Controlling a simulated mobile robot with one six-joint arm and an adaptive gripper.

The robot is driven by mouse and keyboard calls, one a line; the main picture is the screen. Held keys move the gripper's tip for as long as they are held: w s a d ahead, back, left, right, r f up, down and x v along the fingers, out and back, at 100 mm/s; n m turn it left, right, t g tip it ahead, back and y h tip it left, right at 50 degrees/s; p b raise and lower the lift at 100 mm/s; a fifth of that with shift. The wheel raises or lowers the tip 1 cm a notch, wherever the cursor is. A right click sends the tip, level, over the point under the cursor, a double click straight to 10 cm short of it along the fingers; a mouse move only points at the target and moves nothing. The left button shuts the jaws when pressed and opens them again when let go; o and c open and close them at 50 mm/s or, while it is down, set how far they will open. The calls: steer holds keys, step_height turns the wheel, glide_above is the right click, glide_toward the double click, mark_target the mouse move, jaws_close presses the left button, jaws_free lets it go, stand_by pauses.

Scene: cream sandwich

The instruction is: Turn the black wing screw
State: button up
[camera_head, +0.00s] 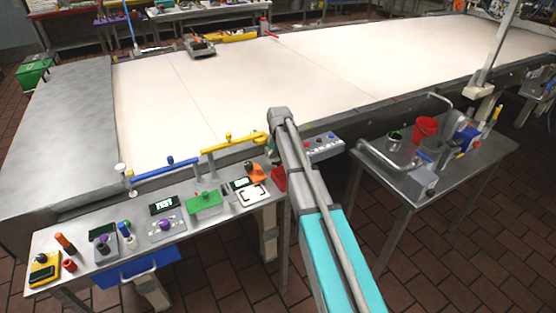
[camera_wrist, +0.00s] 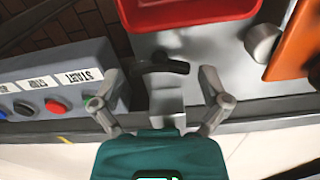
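The black wing screw (camera_wrist: 163,65) shows in the wrist view as a dark bar lying roughly sideways, with a pale grey block (camera_wrist: 166,100) just below it in the picture. My gripper (camera_wrist: 160,76) is open, with one finger on the left and one on the right of the screw. Gaps show between both fingertips and the screw, so neither seems to touch it. How far the screw lies beyond the fingertips is hard to tell. In the head view, I cannot make out the screw or the gripper fingers; my arm covers that area.
A control box (camera_wrist: 55,85) with START and STOP labels stands close left of my gripper in the wrist view. A red bin (camera_wrist: 190,14) lies beyond the screw. An orange object (camera_wrist: 300,48) and a white cylinder (camera_wrist: 263,43) are at right. The large pale worktop (camera_head: 200,90) is mostly clear.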

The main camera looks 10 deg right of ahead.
steer(key=c, duration=0.7)
steer(key=shift+a, duration=0.25)
steer(key=shift+d, duration=0.15)
steer(key=shift+m, duration=0.3)
steer(key=shift+d+m, duration=0.1)
steer(key=shift+m, duration=2.9)
steer(key=o, duration=1)
steer(key=shift+c, duration=0.2)
